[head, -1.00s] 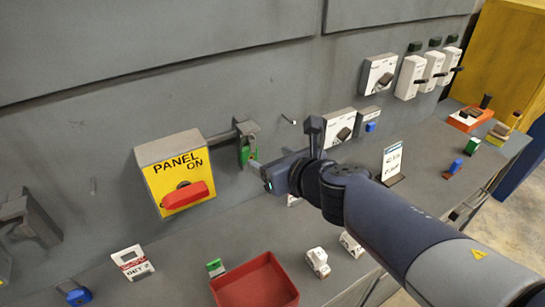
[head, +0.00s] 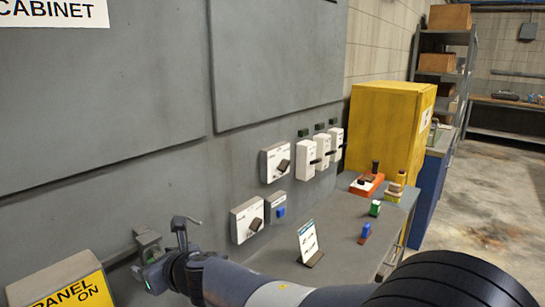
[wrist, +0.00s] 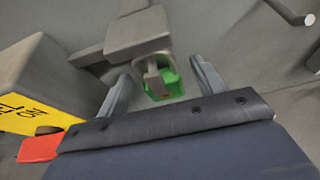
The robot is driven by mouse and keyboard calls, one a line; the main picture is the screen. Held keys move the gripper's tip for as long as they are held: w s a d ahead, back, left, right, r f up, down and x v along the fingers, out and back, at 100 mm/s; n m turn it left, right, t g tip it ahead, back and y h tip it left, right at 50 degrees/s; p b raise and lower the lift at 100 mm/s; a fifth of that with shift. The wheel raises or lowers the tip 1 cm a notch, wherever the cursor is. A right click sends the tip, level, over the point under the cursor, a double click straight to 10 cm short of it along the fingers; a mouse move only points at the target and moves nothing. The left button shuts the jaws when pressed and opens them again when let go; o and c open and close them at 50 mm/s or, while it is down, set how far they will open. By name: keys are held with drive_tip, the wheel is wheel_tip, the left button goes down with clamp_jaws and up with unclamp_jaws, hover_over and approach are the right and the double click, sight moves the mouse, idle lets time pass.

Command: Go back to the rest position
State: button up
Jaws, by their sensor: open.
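My gripper (head: 146,272) is open and empty in front of the wall hasp (head: 146,243) in the head view. In the wrist view my gripper's two fingers (wrist: 163,84) stand apart, one on each side of a green padlock (wrist: 171,86). The padlock hangs at the grey hasp (wrist: 139,33); I cannot tell whether a finger touches it. In the head view the padlock is not clearly visible. My arm reaches in from the lower right, bent low over the bench.
The yellow PANEL box (head: 70,288) is left of my gripper, its red handle (wrist: 39,147) close by in the wrist view. White switch boxes (head: 247,218) line the wall at right. A sign (head: 308,241) and small coloured items stand on the bench (head: 340,262). Open floor lies right.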

drive_tip(key=shift+r, duration=0.4)
drive_tip(key=shift+f, duration=0.15)
